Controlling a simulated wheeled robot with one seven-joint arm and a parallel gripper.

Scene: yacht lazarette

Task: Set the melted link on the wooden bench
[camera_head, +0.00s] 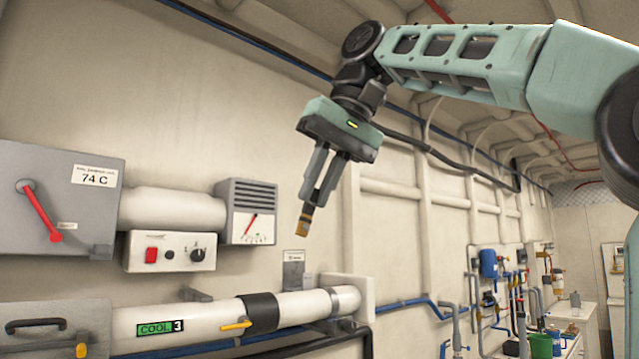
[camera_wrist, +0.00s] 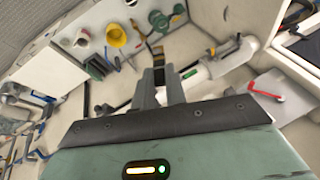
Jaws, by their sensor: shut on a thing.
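My gripper (camera_head: 314,196) hangs pointing down in front of the wall, shut on a small brass-coloured piece with a dark band, which I take to be the melted link (camera_head: 303,226). The piece sticks out below the fingertips, slightly tilted, in free air. In the wrist view the link (camera_wrist: 158,56) shows just beyond the closed fingertips (camera_wrist: 160,80). Its upper part is hidden between the fingers. I cannot make out a wooden bench in either view.
A grey box marked 74 C (camera_head: 60,200) with a red lever is on the left wall. A white pipe marked COOL 3 (camera_head: 205,318) runs below my gripper. A pale counter (camera_head: 582,309) with a green bucket (camera_head: 541,346) nearby is far right.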

